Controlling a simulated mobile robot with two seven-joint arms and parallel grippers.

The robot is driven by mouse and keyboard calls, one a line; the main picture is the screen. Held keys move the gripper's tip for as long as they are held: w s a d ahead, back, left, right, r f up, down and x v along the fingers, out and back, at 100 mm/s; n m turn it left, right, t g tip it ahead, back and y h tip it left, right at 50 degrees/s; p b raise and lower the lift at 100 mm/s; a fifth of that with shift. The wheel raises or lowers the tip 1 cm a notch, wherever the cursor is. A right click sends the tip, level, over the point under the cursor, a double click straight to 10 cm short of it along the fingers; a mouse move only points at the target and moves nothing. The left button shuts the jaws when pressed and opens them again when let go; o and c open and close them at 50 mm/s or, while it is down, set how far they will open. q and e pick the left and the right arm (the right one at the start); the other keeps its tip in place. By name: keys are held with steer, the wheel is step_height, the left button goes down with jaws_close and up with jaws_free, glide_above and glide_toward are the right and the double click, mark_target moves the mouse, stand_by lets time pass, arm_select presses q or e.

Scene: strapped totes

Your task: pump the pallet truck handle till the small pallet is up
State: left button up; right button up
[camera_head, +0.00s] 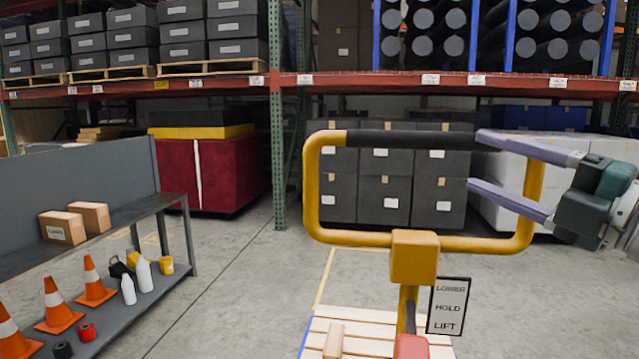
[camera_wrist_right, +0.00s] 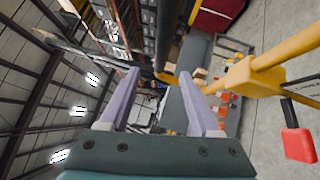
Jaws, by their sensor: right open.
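The pallet truck handle (camera_head: 325,240) is a yellow loop with a black grip bar (camera_head: 410,139) along its top, standing upright on a yellow block. In the right wrist view the black bar (camera_wrist_right: 166,35) lies between and beyond the fingertips. My right gripper (camera_head: 474,160) is open and empty at the loop's right side. Its upper finger overlaps the bar's right end in the head view; I cannot tell whether they touch. The small pallet (camera_head: 375,325) of pale slats shows at the bottom, partly cut off; its height off the floor cannot be told. My left gripper is not in view.
A sign reading LOWER, HOLD, LIFT (camera_head: 448,306) hangs by the post. A red part (camera_head: 411,346) is below; a red piece also shows in the wrist view (camera_wrist_right: 298,143). A grey shelf cart (camera_head: 150,215) with cones and bottles stands left. Behind are racks with grey boxes.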

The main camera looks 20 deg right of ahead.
mark_target(421, 139)
steer(key=shift+n, duration=0.4)
steer(key=shift+x, duration=5.05)
steer(key=shift+d+r, duration=0.15)
steer(key=shift+c, duration=0.2)
